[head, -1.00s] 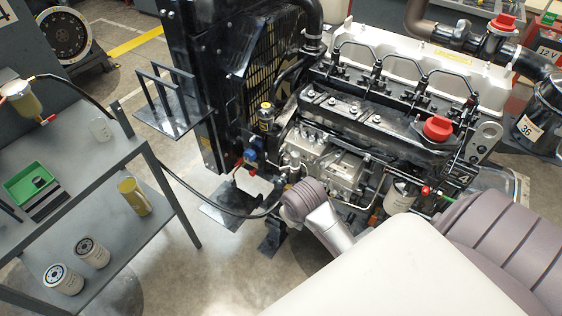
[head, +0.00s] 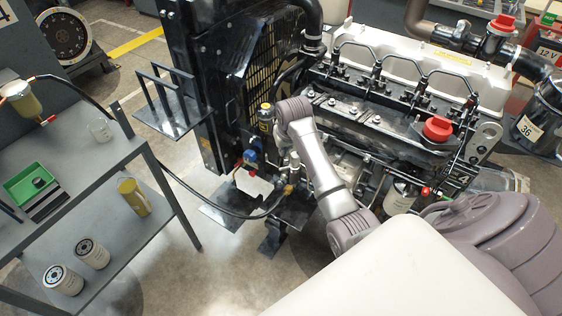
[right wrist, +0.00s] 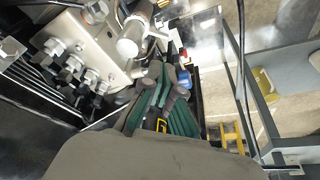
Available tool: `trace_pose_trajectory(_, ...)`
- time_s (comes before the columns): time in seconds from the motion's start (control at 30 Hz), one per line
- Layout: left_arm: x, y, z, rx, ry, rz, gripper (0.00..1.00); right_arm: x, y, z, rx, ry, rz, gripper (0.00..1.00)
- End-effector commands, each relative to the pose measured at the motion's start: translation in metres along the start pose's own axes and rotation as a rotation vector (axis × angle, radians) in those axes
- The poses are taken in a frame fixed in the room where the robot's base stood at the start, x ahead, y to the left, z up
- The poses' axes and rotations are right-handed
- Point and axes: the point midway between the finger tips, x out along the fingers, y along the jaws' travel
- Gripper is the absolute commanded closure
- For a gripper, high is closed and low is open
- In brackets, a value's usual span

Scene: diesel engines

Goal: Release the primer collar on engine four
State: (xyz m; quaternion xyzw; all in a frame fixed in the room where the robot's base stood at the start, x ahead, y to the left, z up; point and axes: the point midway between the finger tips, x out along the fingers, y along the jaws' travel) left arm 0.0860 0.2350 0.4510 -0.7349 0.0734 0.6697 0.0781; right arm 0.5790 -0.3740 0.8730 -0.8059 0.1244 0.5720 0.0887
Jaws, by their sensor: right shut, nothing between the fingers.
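Engine four (head: 390,135) carries a "4" plate (head: 462,180) at its right end. I cannot single out the primer collar for certain among the small fittings on the engine's near left side. A pale cylindrical fitting (right wrist: 130,46) stands there beside the metal block (right wrist: 82,58) in the right wrist view. My right gripper (right wrist: 167,84), with green-sided fingers, is shut and empty, just below and right of that fitting in the picture. In the head view my right arm reaches over the engine's near left side and covers part of it. My left gripper is out of view.
A blue-topped fitting (head: 249,156) and a black hose (head: 225,212) lie left of my arm. The radiator (head: 240,70) stands behind. A grey two-level cart (head: 110,170) holds a green tray (head: 30,184) and several filters.

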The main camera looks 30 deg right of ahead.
Motion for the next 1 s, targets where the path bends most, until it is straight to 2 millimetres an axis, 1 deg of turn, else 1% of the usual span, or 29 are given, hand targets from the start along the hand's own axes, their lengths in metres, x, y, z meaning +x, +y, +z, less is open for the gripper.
trace_pose_trajectory(0.07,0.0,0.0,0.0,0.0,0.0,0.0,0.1,0.002,0.0,0.0,-0.001,-0.001,0.0,1.0)
trace_pose_trajectory(0.17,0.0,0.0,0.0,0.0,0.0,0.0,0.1,0.011,0.0,0.001,-0.001,-0.002,0.0,1.0)
trace_pose_trajectory(0.27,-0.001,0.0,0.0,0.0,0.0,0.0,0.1,0.026,0.0,0.002,-0.001,-0.005,0.001,1.0)
trace_pose_trajectory(0.5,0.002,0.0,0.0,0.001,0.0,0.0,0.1,0.071,0.0,0.001,-0.001,-0.003,0.0,1.0)
trace_pose_trajectory(0.63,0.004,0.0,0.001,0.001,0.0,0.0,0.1,0.088,0.0,0.001,-0.001,-0.002,0.0,1.0)
trace_pose_trajectory(0.8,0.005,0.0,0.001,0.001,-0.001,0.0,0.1,0.099,0.0,0.001,-0.001,0.0,0.0,1.0)
trace_pose_trajectory(1.0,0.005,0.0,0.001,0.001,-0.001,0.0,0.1,0.1,0.0,0.0,-0.001,0.001,0.0,1.0)
